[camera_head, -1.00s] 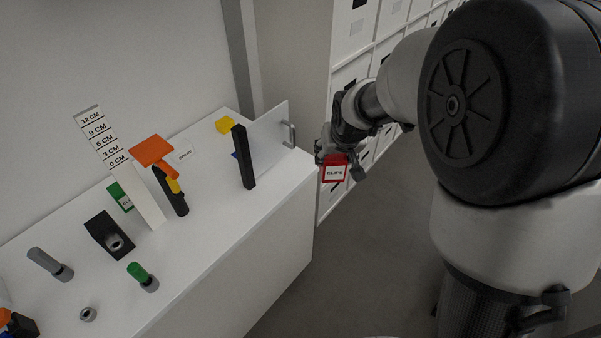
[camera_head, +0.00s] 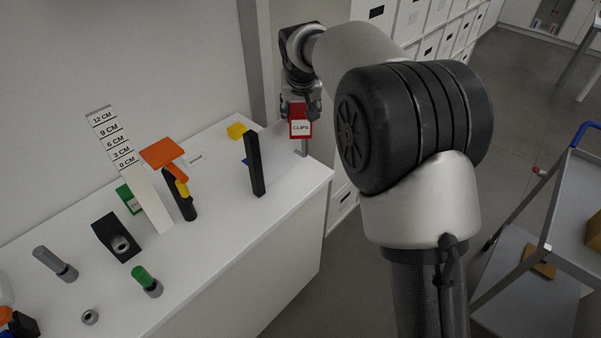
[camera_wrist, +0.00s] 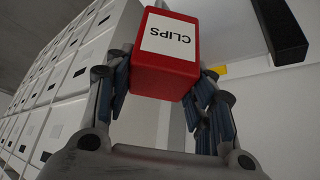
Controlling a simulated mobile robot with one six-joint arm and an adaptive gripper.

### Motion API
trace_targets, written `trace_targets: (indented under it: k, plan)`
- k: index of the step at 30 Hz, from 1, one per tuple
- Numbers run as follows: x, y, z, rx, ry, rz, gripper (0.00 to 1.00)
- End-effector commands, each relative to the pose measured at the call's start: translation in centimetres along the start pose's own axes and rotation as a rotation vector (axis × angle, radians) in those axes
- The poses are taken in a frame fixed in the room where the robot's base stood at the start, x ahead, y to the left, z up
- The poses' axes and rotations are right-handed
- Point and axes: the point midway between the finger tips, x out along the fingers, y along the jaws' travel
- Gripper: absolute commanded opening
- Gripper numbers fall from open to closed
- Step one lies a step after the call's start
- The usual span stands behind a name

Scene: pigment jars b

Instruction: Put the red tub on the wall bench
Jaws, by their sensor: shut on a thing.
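The red tub (camera_head: 300,128) has a white label reading CLIPS. My gripper (camera_head: 301,103) is shut on it and holds it in the air by the right far end of the white bench. In the wrist view the red tub (camera_wrist: 166,72) sits between the two fingers of my gripper (camera_wrist: 160,88), its label facing the camera. The wall bench (camera_head: 225,230) is the white-topped bench along the wall at the left. From the head view I cannot tell whether the tub is over the bench top or just past its end.
On the bench stand a black upright block (camera_head: 254,165), a yellow block (camera_head: 236,131), an orange-topped tool (camera_head: 160,152), a height scale (camera_head: 125,160), a black block (camera_head: 116,237) and a green-capped cylinder (camera_head: 146,281). The front right top is clear. A trolley (camera_head: 560,220) stands right.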

Motion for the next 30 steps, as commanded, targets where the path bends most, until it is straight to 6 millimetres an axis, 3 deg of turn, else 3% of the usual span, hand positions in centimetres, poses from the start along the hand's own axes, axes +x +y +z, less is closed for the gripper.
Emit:
trace_targets:
  k: [1,12,16,25,30]
  plan:
    - [1.6,0.0,1.0,-0.001,-0.003,0.001,0.23]
    - [10.1,0.0,5.8,-0.001,-0.001,0.0,0.23]
    - [12.0,0.0,6.8,0.0,0.001,0.0,0.23]
    - [14.0,0.0,8.0,-0.001,0.0,0.0,0.23]
    - [16.7,0.0,9.6,0.0,-0.001,0.0,0.23]
